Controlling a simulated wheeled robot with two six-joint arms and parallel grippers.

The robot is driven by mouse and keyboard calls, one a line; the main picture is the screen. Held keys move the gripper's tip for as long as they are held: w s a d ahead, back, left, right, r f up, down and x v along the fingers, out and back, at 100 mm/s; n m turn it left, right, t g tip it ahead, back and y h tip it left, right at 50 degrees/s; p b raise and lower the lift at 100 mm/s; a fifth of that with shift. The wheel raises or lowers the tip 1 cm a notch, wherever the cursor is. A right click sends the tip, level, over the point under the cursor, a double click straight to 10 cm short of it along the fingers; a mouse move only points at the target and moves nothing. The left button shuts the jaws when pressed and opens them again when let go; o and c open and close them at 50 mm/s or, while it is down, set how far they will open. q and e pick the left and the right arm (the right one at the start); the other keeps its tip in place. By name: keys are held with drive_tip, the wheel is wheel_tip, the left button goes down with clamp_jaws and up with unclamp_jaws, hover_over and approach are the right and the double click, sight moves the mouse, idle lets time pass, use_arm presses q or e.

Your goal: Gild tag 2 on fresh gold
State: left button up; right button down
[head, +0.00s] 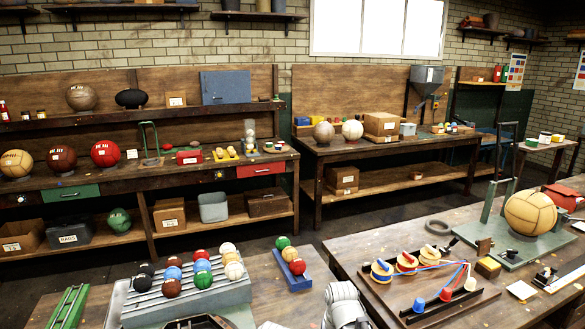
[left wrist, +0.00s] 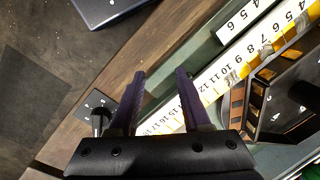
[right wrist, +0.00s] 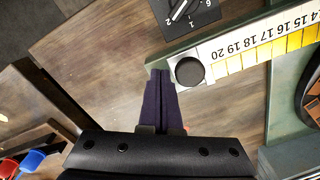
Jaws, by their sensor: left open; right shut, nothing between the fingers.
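A long pale strip (left wrist: 228,75) with printed numbers and yellow blocks along one side runs diagonally through the left wrist view. A second short numbered piece (left wrist: 243,18) lies above it; I cannot make out a tag 2. My left gripper (left wrist: 160,72) is open and empty, its fingers over the strip's edge. In the right wrist view a numbered strip (right wrist: 275,36) has higher numbers and a black round knob (right wrist: 189,71) at its end. My right gripper (right wrist: 161,73) is shut and empty, its tips close beside the knob. Neither gripper can be made out in the head view.
A dial (right wrist: 181,10) lies near the right gripper. A dark frame with gold-coloured slots (left wrist: 238,108) borders the strip. The floor between benches is clear.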

use_arm(q)
wheel_tip(320, 180, up, 6)
drive_tip(key=p, duration=0.6)
use_arm(e)
drive_tip(key=r, duration=0.4)
drive_tip(key=d+r, duration=0.1)
drive_tip(key=r, duration=0.1)
drive_tip(key=shift+w, duration=0.2)
drive_tip(key=s+a+n+h, duration=0.1)
drive_tip(key=s+a+n, duration=0.4)
drive_tip(key=s, duration=0.7)
drive_tip(key=shift+s+a+n, duration=0.35)
drive_tip(key=shift+a+n, duration=0.05)
drive_tip(key=shift+a, duration=0.15)
use_arm(q)
drive_tip(key=shift+c, duration=0.3)
